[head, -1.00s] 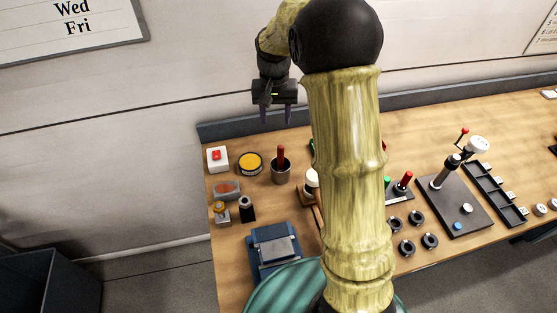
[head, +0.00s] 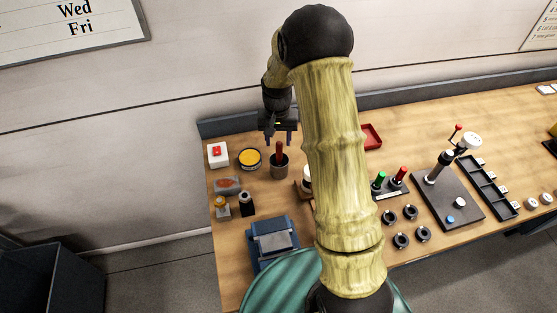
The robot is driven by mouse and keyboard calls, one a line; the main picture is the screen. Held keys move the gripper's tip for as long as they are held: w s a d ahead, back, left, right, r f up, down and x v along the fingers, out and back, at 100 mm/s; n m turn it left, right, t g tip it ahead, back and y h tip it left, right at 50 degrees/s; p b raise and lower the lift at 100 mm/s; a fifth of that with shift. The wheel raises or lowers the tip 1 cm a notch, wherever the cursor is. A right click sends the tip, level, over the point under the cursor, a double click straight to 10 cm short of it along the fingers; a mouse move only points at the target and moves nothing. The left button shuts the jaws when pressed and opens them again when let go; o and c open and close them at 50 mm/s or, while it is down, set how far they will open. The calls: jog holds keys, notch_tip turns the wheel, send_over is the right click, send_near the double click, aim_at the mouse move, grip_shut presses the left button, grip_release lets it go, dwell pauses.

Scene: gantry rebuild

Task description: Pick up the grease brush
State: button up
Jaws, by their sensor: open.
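The grease brush (head: 280,149) stands upright, its red handle sticking out of a dark metal pot (head: 279,171) near the back left of the bench. Its lower end is hidden inside the pot. My gripper (head: 279,142) is open and empty, pointing down. In the picture its two fingers show on either side of the top of the red handle. I cannot tell from this one view whether they are level with the handle or still above or behind it.
A yellow-lidded tin (head: 250,159) and a white box with a red button (head: 217,154) stand left of the pot. A blue block-like device (head: 272,243) is in front. A red tray (head: 372,136) is at the back. My arm hides part of the bench middle.

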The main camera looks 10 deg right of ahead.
aim_at(279, 153)
jog(key=shift+w+f, duration=0.15)
jog(key=shift+f, duration=0.95)
jog(key=shift+a, duration=0.1)
jog(key=shift+d+f+p, duration=0.3)
jog(key=shift+d+p, duration=0.05)
jog(key=shift+p, duration=0.25)
jog(key=shift+a+f+p, duration=0.1)
jog(key=shift+f+p, duration=0.95)
jog(key=shift+f, duration=1.2)
grip_shut()
